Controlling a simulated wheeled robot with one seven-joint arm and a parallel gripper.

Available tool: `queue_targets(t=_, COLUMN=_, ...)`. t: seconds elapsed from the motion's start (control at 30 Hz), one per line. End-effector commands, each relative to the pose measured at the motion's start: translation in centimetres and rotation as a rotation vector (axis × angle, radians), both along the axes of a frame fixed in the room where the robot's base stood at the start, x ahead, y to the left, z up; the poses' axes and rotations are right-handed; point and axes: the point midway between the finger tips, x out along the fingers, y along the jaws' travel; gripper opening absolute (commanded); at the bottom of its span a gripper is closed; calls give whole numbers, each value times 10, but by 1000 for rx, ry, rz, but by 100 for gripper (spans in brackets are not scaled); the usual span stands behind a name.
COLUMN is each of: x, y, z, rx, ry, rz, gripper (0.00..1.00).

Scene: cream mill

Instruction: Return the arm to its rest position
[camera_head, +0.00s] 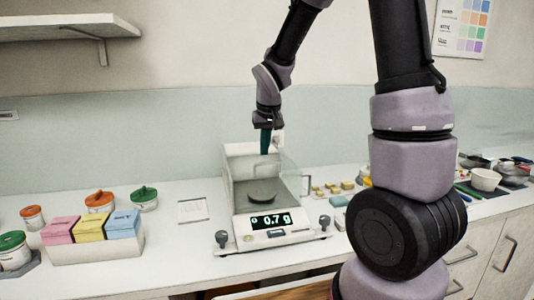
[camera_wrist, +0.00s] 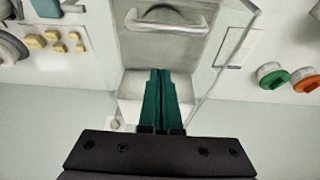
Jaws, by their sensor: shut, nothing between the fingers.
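My gripper (camera_head: 266,142) points down over the back part of the balance (camera_head: 285,238) in the head view. In the wrist view its two green fingers (camera_wrist: 160,75) are pressed together with nothing between them. The balance has glass walls, a round pan (camera_head: 262,197) and a display reading 0.7 g. The pan looks empty. The wrist view shows a light handle (camera_wrist: 172,20) on the balance just beyond the fingertips; I cannot tell whether they touch anything.
Left of the balance are a card (camera_head: 193,209), a box of coloured packets (camera_head: 92,240) and several lidded jars (camera_head: 144,198). Right are small yellow blocks (camera_head: 333,188), a white bowl (camera_head: 486,179) and tools. A wall shelf (camera_head: 70,28) hangs upper left.

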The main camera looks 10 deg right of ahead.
Motion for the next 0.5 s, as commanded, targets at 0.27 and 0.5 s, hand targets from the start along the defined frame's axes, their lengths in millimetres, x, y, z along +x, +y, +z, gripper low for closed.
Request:
queue_targets(t=0.27, x=-23, y=0, z=63, rx=2, ry=-8, rz=1, gripper=0)
queue_targets(t=0.5, x=-34, y=0, z=88, rx=2, ry=-5, rz=1, gripper=0)
